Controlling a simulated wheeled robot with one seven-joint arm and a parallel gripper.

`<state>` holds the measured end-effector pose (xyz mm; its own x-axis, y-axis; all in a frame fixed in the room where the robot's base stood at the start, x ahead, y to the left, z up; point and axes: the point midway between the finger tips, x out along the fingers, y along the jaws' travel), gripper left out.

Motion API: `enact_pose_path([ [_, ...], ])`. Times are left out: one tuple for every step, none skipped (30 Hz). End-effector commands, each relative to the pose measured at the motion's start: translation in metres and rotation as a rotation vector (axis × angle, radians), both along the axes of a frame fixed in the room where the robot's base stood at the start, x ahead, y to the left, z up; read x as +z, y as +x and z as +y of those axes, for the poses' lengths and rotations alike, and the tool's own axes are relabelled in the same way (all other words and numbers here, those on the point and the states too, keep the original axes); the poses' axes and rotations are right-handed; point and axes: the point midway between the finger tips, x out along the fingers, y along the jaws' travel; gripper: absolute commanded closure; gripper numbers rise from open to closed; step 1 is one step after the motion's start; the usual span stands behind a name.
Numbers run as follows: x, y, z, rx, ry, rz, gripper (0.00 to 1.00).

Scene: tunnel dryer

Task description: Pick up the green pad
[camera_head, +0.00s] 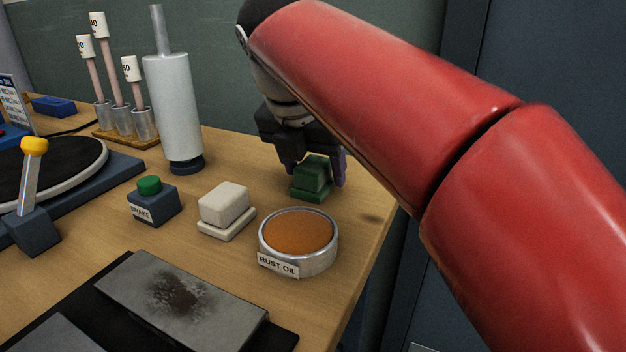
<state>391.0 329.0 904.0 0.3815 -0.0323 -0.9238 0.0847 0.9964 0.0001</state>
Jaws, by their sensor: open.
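The green pad (311,180) is a small dark green block with a wider base. It stands on the wooden table near the right edge, behind the rust oil tin. My gripper (313,172) is open and points down at the pad, with one finger to its left and one to its right. The fingers reach down beside the pad's upper part. I cannot tell whether either finger touches it. My red arm comes in from the right and hides part of the gripper and the area behind it.
A round tin labelled RUST OIL (298,243) with an orange-brown surface stands in front of the pad. A cream pad (225,208) is left of the tin. A grey-white cylinder (173,110) stands upright behind, left of my gripper. A BRAKE button box (153,205) is further left.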

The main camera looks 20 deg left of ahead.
Motion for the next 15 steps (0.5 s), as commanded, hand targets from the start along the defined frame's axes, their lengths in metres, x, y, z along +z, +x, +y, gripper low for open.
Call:
enact_pose_path([
  [0.0005, -0.0001, 0.0, 0.0, 0.0, 0.0, 0.38],
  [0.0006, -0.0001, 0.0, 0.0, 0.0, 0.0, 0.38],
  [0.0006, -0.0001, 0.0, 0.0, 0.0, 0.0, 0.4],
  [0.0006, -0.0001, 0.0, 0.0, 0.0, 0.0, 0.43],
  [0.0007, -0.0002, 0.0, 0.0, 0.0, 0.0, 0.47],
  [0.0007, -0.0002, 0.0, 0.0, 0.0, 0.0, 0.53],
  [0.0007, -0.0002, 0.0, 0.0, 0.0, 0.0, 0.56],
  [0.0007, -0.0002, 0.0, 0.0, 0.0, 0.0, 0.6],
  [0.0007, -0.0002, 0.0, 0.0, 0.0, 0.0, 0.66],
  [0.0007, -0.0002, 0.0, 0.0, 0.0, 0.0, 0.7],
  [0.0007, -0.0002, 0.0, 0.0, 0.0, 0.0, 0.74],
  [0.0007, -0.0002, 0.0, 0.0, 0.0, 0.0, 0.78],
  [0.0009, -0.0002, 0.0, 0.0, 0.0, 0.0, 0.78],
  [0.0009, -0.0003, 0.0, 0.0, 0.0, 0.0, 0.78],
  [0.0009, -0.0003, 0.0, 0.0, 0.0, 0.0, 0.78],
])
